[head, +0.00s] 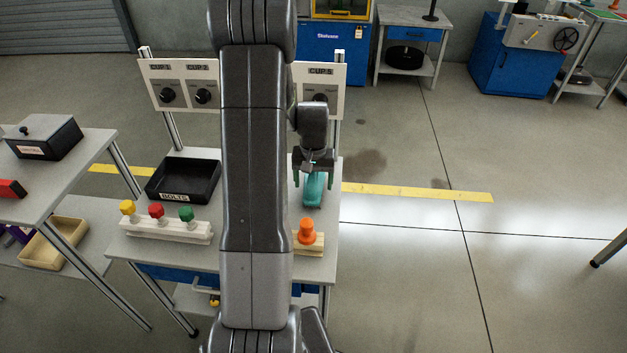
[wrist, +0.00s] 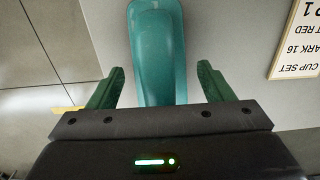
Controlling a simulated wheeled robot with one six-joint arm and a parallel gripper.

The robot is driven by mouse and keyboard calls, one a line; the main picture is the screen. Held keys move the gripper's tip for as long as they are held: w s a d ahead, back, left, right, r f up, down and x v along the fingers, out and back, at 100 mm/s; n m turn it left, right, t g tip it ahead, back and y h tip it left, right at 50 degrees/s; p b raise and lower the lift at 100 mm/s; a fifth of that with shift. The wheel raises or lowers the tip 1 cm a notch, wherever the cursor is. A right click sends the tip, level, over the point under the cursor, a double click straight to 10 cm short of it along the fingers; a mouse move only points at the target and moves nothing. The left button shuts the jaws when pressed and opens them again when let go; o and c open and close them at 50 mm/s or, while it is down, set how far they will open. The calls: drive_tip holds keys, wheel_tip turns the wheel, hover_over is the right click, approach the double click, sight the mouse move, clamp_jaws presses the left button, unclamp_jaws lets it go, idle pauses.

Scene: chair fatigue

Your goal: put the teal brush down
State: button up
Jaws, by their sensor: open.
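The teal brush (head: 314,188) lies on the right part of the grey table (head: 272,262), near its right edge. In the wrist view the brush (wrist: 157,50) runs lengthwise between the green fingers of my gripper (wrist: 155,85). The fingers stand apart, with a gap on each side of the brush. In the head view my gripper (head: 313,172) is right above the far end of the brush. My arm hides the middle of the table.
A black BOLTS tray (head: 184,178) and a white rack (head: 165,228) with yellow, red and green knobs stand left of my arm. An orange knob on a wooden block (head: 308,243) stands nearer than the brush. A cup panel (head: 178,86) rises behind.

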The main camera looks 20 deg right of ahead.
wheel_tip(320, 180, up, 12)
drive_tip(key=shift+r+p, duration=0.1)
drive_tip(key=shift+p, duration=0.25)
wheel_tip(320, 180, down, 12)
drive_tip(key=shift+b, duration=0.3)
drive_tip(key=shift+r, duration=1.75)
